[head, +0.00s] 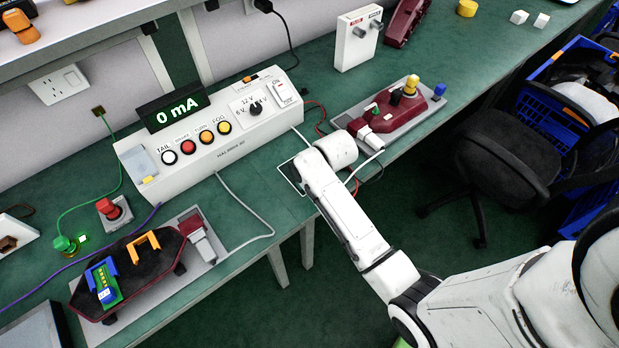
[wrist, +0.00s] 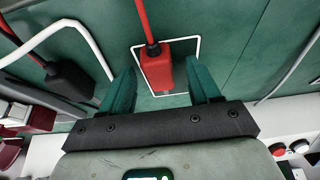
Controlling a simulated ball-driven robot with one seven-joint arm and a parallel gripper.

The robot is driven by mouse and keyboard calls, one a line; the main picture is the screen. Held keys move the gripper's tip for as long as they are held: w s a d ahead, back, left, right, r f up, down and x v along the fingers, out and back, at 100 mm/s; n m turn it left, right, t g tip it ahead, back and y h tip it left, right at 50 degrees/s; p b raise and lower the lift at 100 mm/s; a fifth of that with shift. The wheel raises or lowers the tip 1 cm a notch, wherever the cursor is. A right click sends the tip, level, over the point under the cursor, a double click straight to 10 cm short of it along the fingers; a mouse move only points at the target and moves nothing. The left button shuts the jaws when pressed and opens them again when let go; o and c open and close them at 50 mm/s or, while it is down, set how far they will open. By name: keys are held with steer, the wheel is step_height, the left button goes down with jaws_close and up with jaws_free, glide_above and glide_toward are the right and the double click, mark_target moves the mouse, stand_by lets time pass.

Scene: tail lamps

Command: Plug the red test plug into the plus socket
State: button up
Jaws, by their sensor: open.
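The red test plug (wrist: 157,66) lies on the green bench inside a white outlined rectangle, with its red cable running up in the wrist view. My gripper (wrist: 161,72) is open, with one green finger on each side of the plug; gaps show between fingers and plug, so it is not clamped. In the head view my arm hides the plug and fingertips. A white box (head: 350,50) at the back of the bench has two grey sockets, under a red label (head: 355,22) and a dark label; the label text is too small to read surely.
A dark plug (wrist: 70,78) on a cable lies left of my gripper in the wrist view. The white meter box (head: 220,140) reads 0 mA. A dark red lamp (head: 400,112) on a grey plate stands between my arm and the sockets. White cables cross the bench.

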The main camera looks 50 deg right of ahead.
steer(key=shift+c, duration=0.3)
steer(key=c, duration=1)
steer(key=shift+r, duration=0.6)
steer(key=s+d+r+b, duration=0.1)
steer(key=s+d+r, duration=0.2)
steer(key=s+r, duration=0.8)
steer(key=s, duration=0.2)
steer(key=shift+s+d+r, duration=0.2)
steer(key=shift+s+r, duration=0.1)
steer(key=shift+r, duration=0.1)
